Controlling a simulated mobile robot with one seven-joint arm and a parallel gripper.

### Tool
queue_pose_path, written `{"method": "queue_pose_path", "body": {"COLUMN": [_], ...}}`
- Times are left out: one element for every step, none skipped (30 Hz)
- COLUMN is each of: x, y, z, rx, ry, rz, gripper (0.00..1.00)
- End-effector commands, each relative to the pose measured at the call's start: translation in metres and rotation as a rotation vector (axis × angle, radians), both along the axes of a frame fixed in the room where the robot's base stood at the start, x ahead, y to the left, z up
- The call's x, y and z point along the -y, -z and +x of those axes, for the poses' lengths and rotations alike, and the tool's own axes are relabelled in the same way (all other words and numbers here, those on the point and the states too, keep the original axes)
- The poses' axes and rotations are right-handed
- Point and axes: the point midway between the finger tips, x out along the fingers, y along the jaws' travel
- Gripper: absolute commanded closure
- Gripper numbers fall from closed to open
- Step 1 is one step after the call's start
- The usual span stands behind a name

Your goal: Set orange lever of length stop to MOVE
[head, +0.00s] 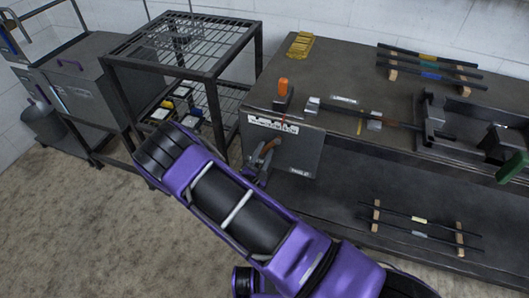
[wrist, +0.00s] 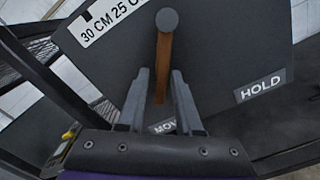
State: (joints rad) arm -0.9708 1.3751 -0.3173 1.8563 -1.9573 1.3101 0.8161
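The length stop's front panel (head: 298,150) is a dark plate on the bench's left end, with a scale strip on its upper edge. Its orange lever (wrist: 163,65) hangs from a grey round pivot (wrist: 168,20) and points down in the wrist view. The lever's lower end is just above the partly hidden MOVE label (wrist: 166,127); the HOLD label (wrist: 263,86) is off to the right. My gripper (wrist: 160,85) is open, with one finger on each side of the lever and slim gaps visible. In the head view my gripper (head: 262,162) is at the panel, partly covering the lever (head: 269,147).
An orange-topped handle (head: 283,88) stands on the bench above the panel. A wire rack (head: 180,45) stands to the left. Dark rods lie on wooden blocks (head: 430,60) at the back and on the lower shelf. Floor at lower left is clear.

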Motion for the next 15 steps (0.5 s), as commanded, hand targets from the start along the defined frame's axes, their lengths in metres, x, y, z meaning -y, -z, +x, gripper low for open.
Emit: {"method": "queue_pose_path", "body": {"x": [0.000,0.000,0.000,0.000,0.000,0.000,0.000,0.000,0.000,0.000,0.000,-0.001,-0.001,-0.002,-0.004], "y": [0.000,0.000,0.000,0.000,0.000,0.000,0.001,0.001,0.001,0.001,0.001,0.001,0.001,0.001,0.001], "z": [0.000,0.000,0.000,0.000,0.000,0.000,0.000,0.000,0.000,-0.001,-0.001,-0.003,-0.004,-0.006,-0.011], "rx": [0.000,0.000,-0.001,-0.001,-0.001,-0.002,-0.002,-0.002,-0.002,-0.002,-0.002,-0.003,-0.002,-0.003,-0.003], "ry": [0.000,0.000,-0.001,-0.001,-0.001,0.000,0.000,0.000,0.000,0.000,0.000,0.000,-0.001,-0.002,-0.002], "rz": [-0.001,-0.001,-0.001,-0.002,-0.002,-0.001,-0.001,-0.002,-0.002,-0.002,-0.002,-0.002,-0.002,-0.002,-0.002], "gripper": [0.55,0.50,0.50,0.50,0.50,0.50,0.50,0.50,0.50,0.50,0.50,0.50,0.50,0.50,0.50]}}
